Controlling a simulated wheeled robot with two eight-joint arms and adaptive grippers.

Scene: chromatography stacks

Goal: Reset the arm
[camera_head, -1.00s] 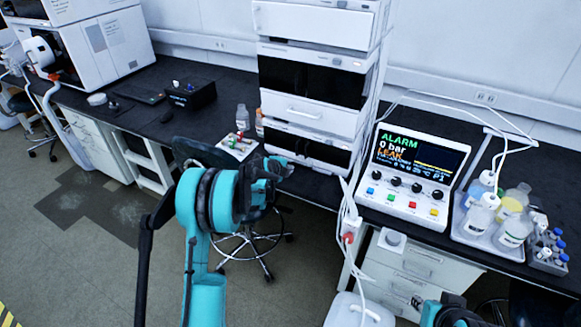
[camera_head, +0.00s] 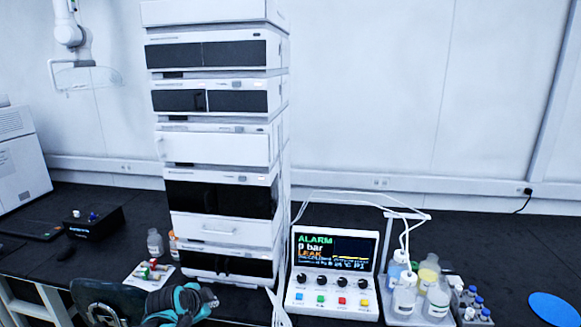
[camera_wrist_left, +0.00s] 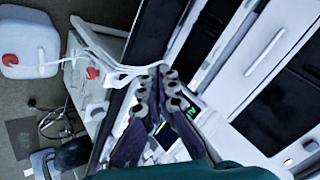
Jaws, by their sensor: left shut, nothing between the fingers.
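My left arm's teal and black part shows at the bottom of the head view, with the left gripper (camera_head: 209,298) at its right end, in front of the bench edge by the foot of the instrument stack (camera_head: 220,230). In the left wrist view the two dark fingers of the left gripper (camera_wrist_left: 159,78) lean together at their tips, with nothing held between them. White cables (camera_wrist_left: 112,68) pass just beyond the fingertips. My right gripper is not in view.
Right of the stack stands a control box (camera_head: 335,270) whose screen reads ALARM and LEAK. A tray of bottles (camera_head: 402,315) and a blue disc (camera_head: 555,309) lie farther right. A small tray with vials (camera_head: 149,274) is left. A white jug (camera_wrist_left: 30,48) shows in the wrist view.

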